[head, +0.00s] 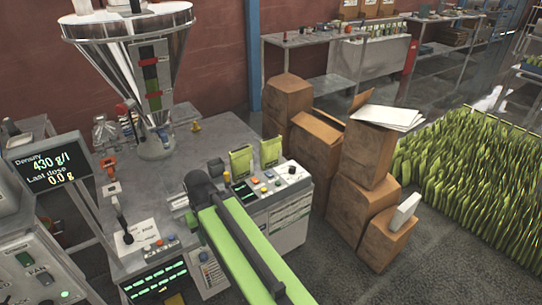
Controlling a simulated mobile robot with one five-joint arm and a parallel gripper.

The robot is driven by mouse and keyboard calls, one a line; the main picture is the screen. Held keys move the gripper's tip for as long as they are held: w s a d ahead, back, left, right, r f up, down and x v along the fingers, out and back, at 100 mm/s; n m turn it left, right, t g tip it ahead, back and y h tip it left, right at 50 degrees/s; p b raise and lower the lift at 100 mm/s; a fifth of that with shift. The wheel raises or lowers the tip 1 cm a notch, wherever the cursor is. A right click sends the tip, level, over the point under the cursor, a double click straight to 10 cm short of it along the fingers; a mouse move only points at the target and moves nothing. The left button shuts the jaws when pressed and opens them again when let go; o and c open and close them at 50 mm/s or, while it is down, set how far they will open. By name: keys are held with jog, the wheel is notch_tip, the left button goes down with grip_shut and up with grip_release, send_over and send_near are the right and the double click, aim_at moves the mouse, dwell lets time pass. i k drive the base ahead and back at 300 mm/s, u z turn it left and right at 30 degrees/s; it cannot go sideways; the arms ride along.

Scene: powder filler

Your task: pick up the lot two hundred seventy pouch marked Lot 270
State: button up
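Two yellow-green pouches stand upright side by side near the right edge of the grey metal table (190,150) in the head view. The left pouch (241,163) is a little nearer, and the right pouch (271,152) is close beside it. Both stand behind a control box with buttons. Any lot marking on them is too small to read, so I cannot tell which is Lot 270. My gripper is not in view.
Cardboard boxes (367,165) crowd the right side. Many green pouches (470,180) cover the far right.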

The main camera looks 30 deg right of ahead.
aim_at(270, 151)
jog(key=u, duration=0.8)
jog(key=k, duration=0.15)
jog(key=u, duration=2.8)
jog(key=k, duration=1.65)
jog(key=z, duration=2.5)
jog(key=i, duration=0.7)
jog(key=u, duration=0.15)
